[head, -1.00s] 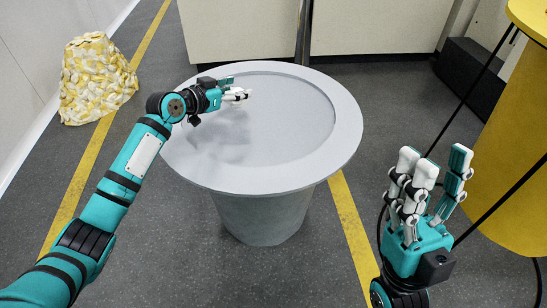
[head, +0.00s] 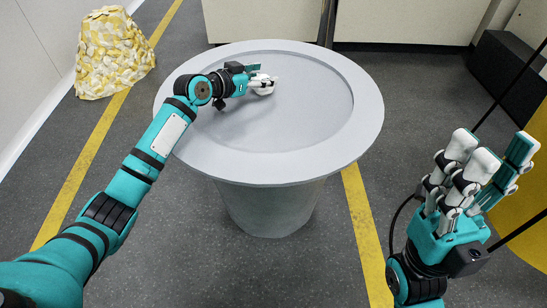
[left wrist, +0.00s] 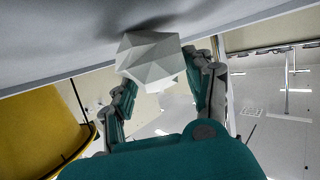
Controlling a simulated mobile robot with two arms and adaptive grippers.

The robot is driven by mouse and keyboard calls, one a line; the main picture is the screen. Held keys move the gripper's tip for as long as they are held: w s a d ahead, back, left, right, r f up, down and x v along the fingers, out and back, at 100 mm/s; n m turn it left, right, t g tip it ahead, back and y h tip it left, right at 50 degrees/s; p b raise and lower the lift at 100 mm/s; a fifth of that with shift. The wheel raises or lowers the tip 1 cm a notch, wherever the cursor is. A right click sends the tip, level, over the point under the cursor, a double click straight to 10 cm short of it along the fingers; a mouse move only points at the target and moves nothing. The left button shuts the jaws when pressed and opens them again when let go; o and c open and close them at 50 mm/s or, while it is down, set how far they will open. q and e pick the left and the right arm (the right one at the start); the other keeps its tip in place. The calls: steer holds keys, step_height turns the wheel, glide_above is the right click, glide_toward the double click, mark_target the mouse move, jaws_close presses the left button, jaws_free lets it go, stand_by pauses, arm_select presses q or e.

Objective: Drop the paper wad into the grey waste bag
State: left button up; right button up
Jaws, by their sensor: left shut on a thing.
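The paper wad (left wrist: 150,62) is a pale, many-sided lump between my left gripper's fingertips in the left wrist view, close to a grey surface. In the head view my left gripper (head: 262,82) is shut on it, low over the far half of a round grey table; fingers largely hide the wad there. My right gripper (head: 485,160) is open and empty at the right, fingers pointing up, away from the table. A lumpy yellow-and-white patterned bag-like object (head: 113,52) stands on the floor at the upper left. I see no clearly grey bag.
The round grey table (head: 340,140) has a raised rim and a thick pedestal, with its top otherwise bare. A yellow round-sided object (head: 525,195) stands at the right, and a dark box (head: 508,68) behind it. Dark floor with yellow stripes is open around the table.

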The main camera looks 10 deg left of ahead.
arm_select(q)
steer(key=shift+f, duration=0.15)
steer(key=o, duration=0.8)
steer(key=v, duration=1.2)
